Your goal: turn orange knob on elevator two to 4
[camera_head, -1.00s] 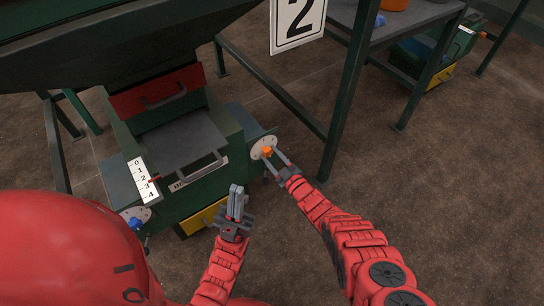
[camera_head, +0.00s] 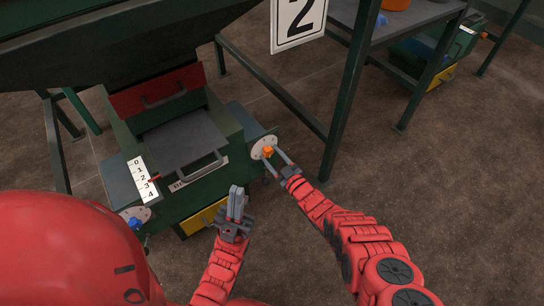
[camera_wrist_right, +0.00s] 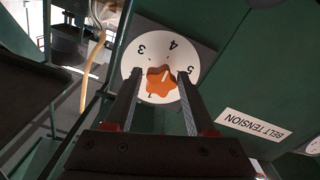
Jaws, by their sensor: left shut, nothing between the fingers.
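The orange knob (camera_head: 267,151) sits on a round white dial (camera_head: 259,143) on the side of the green machine, near the sign marked 2 (camera_head: 298,22). In the right wrist view the knob (camera_wrist_right: 160,84) has a pale mark on its upper side, pointing up toward the 4 or slightly right of it; I cannot tell exactly. Numbers 3, 4, 5 and 1 show on the dial (camera_wrist_right: 142,62). My right gripper (camera_wrist_right: 160,76) is open, one finger on each side of the knob, with small gaps visible. My left gripper (camera_head: 237,190) is shut and empty, in front of the machine.
A blue knob (camera_head: 134,222) and a 0–4 scale (camera_head: 142,178) are on the machine's left. A "BELT TENSION" label (camera_wrist_right: 254,126) is right of the dial in the wrist view. A dark green frame post (camera_head: 345,95) stands right of the dial.

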